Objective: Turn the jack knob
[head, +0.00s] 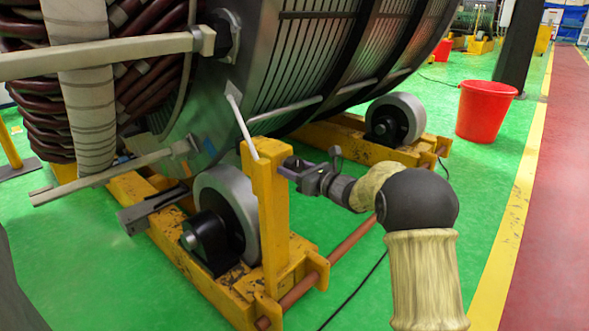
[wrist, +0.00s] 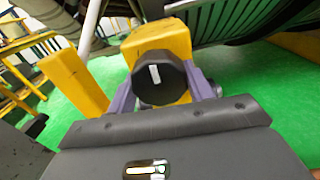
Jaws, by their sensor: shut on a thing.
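The jack knob (wrist: 146,92) is a black, many-sided knob with a white mark that stands nearly upright. It sits on the face of a yellow block in the wrist view. My gripper (wrist: 161,85) has a purple-grey finger on each side of the knob and is shut on it. In the head view my gripper (head: 292,171) reaches from the right to the upper part of the yellow jack post (head: 268,205). There the knob is mostly hidden by the fingers.
The large stator (head: 270,75) rests on grey rollers (head: 243,205) in a yellow frame (head: 190,275). A brown rod (head: 345,245) runs low below my arm. A red bucket (head: 485,112) stands at the back right. Green floor is clear around the cable at front.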

